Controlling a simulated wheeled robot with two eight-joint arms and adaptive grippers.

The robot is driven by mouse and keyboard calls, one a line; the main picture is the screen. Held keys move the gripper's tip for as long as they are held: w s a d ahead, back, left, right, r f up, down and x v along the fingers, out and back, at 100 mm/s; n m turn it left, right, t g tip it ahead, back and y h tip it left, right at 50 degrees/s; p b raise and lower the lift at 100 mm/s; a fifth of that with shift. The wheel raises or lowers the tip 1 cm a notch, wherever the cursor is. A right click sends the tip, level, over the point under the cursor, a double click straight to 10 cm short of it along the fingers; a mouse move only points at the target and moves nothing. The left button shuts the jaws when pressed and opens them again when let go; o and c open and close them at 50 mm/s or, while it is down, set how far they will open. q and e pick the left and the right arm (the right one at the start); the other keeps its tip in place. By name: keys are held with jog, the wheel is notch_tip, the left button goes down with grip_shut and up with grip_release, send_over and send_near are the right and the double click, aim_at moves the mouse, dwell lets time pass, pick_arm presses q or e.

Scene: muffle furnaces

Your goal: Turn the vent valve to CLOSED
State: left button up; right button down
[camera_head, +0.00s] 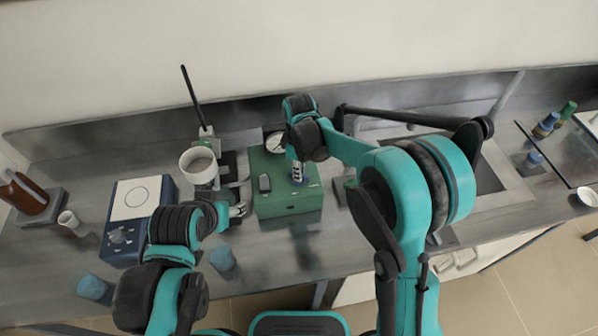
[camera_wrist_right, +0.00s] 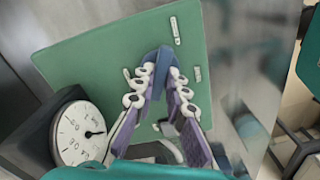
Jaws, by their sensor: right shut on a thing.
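The green box (camera_head: 270,207) stands on the bench, and its green top also fills much of the right wrist view (camera_wrist_right: 95,55). My right gripper (camera_head: 297,174) points down over the right part of its top. In the right wrist view, my right gripper (camera_wrist_right: 161,76) is shut on a blue piece (camera_wrist_right: 165,57), apparently the vent valve's handle. The fingers hide much of it. Small white labels (camera_wrist_right: 175,30) are on the box top, too small to read. My left gripper (camera_head: 238,209) is left of the box, partly hidden by its arm; its opening is unclear.
A round dial gauge (camera_head: 275,142) is at the box's back edge, close to my right gripper. A stand with a white bowl (camera_head: 198,164) and a blue-sided hotplate (camera_head: 136,204) are to the left. The sink (camera_head: 490,172) is to the right.

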jog(key=n, duration=0.5)
jog(key=shift+n+b, duration=0.3)
dwell(0.4)
jog(key=c, duration=1.5)
grip_release()
jog(key=shift+c, duration=0.2)
notch_tip(320, 180, up, 12)
